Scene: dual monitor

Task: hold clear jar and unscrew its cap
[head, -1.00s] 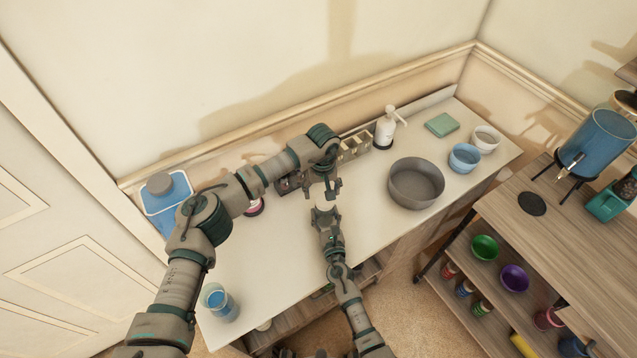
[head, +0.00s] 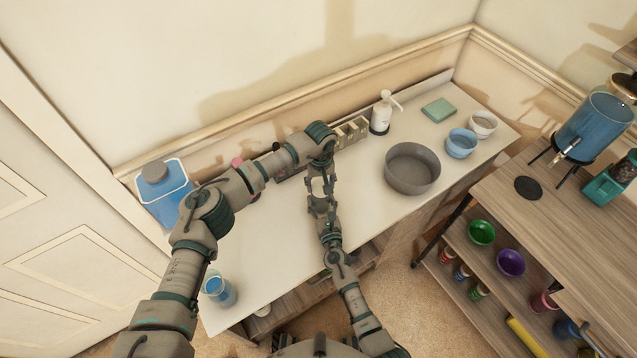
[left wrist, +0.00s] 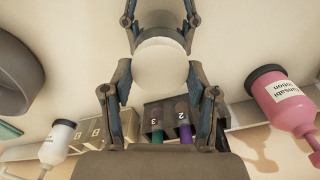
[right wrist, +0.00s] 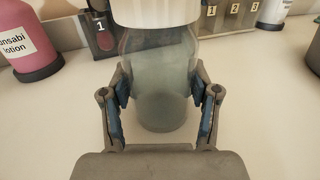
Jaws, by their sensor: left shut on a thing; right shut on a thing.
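The clear jar (right wrist: 160,90) stands upright in the right wrist view, with its white cap (right wrist: 155,10) on top at the upper edge. My right gripper (right wrist: 160,88) is shut around the jar's glass body. The left wrist view looks down on the round white cap (left wrist: 160,65). My left gripper (left wrist: 160,80) is shut around the cap from above, and my right gripper's fingers show beyond it. In the head view my left gripper (head: 320,188) meets my right gripper (head: 321,204); the jar and cap are mostly hidden between them.
A grey bowl (head: 412,170) stands right of the grippers, with a white pump bottle (head: 381,116) behind it. A pink lotion bottle (right wrist: 30,40) and a numbered rack (right wrist: 215,20) stand behind the jar. A blue-filled beaker (head: 217,288) is at the front left.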

